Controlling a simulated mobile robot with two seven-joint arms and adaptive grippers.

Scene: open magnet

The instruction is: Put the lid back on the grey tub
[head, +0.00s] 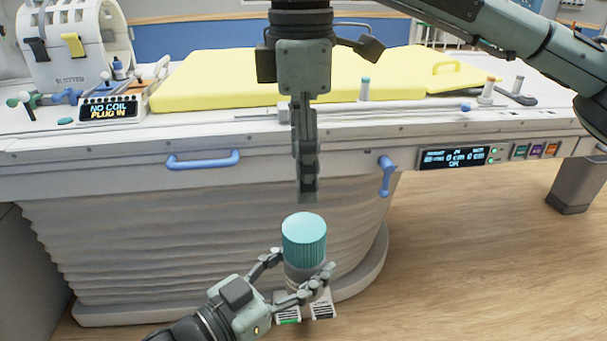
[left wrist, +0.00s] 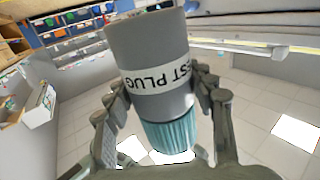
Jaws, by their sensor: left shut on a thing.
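The grey tub (head: 304,271) stands roughly upright in my left gripper (head: 300,279), in front of the white table. The ribbed teal lid (head: 304,240) sits on top of the tub. In the left wrist view the grey tub (left wrist: 150,45) appears upside down, with a white label partly reading "EST PLUG" and the teal lid (left wrist: 170,134) against its end. I cannot tell how tightly the lid is seated. My right gripper (head: 307,198) points down just above the lid, apart from it. Its fingers show edge-on, so their opening is hidden.
The white patient table (head: 90,150) has a yellow pad (head: 215,80) on top. Blue handles (head: 203,161) stick out from its front, and a display panel (head: 455,158) is at right. A white coil (head: 75,45) stands at back left. Wooden floor is clear at right.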

